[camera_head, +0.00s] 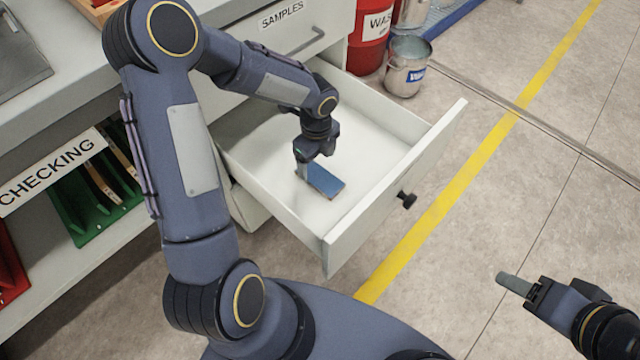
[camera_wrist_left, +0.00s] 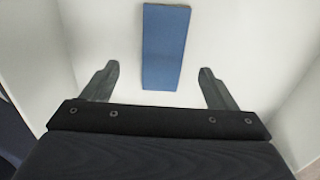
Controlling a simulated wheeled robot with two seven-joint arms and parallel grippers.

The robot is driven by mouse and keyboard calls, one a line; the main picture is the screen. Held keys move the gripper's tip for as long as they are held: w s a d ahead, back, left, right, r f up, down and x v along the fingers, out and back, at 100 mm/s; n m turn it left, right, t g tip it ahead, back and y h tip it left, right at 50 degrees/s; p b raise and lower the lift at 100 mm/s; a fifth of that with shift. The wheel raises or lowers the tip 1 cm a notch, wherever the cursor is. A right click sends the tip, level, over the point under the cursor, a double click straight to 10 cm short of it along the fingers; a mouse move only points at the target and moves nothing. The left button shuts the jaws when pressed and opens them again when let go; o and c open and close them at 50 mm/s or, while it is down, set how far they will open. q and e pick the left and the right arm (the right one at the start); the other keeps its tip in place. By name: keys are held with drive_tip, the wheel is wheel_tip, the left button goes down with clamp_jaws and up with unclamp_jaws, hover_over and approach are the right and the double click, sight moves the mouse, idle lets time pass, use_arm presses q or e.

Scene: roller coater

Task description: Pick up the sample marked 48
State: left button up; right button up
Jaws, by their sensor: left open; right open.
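A blue rectangular sample panel (camera_head: 326,181) lies flat on the white floor of the open drawer (camera_head: 376,133). No number can be read on it. My left gripper (camera_head: 303,168) reaches down into the drawer at the panel's far left end. In the left wrist view the panel (camera_wrist_left: 165,47) lies ahead of and between the two spread fingers of my left gripper (camera_wrist_left: 161,88), with white room on both sides. The fingers are open and hold nothing. My right gripper (camera_head: 511,284) is over the floor at the lower right, open and empty; its fingers overlap in view.
The drawer front with its black knob (camera_head: 406,200) and the side walls surround the panel. A closed drawer labelled SAMPLES (camera_head: 283,22) is above. A red bin (camera_head: 371,40) and a paint bucket (camera_head: 406,67) stand behind. A CHECKING shelf (camera_head: 50,172) is at left.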

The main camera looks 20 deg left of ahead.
sight(320, 177)
use_arm(q)
drive_tip(key=f+b, duration=0.1)
drive_tip(key=f, duration=0.1)
drive_tip(key=f+b, duration=0.1)
drive_tip(key=f, duration=0.1)
drive_tip(key=f+b, duration=0.1)
drive_tip(key=f, duration=0.1)
drive_tip(key=shift+w+d+f, duration=0.15)
drive_tip(key=shift+d+f, duration=0.15)
drive_tip(key=shift+r, duration=0.1)
drive_tip(key=c, duration=1.1)
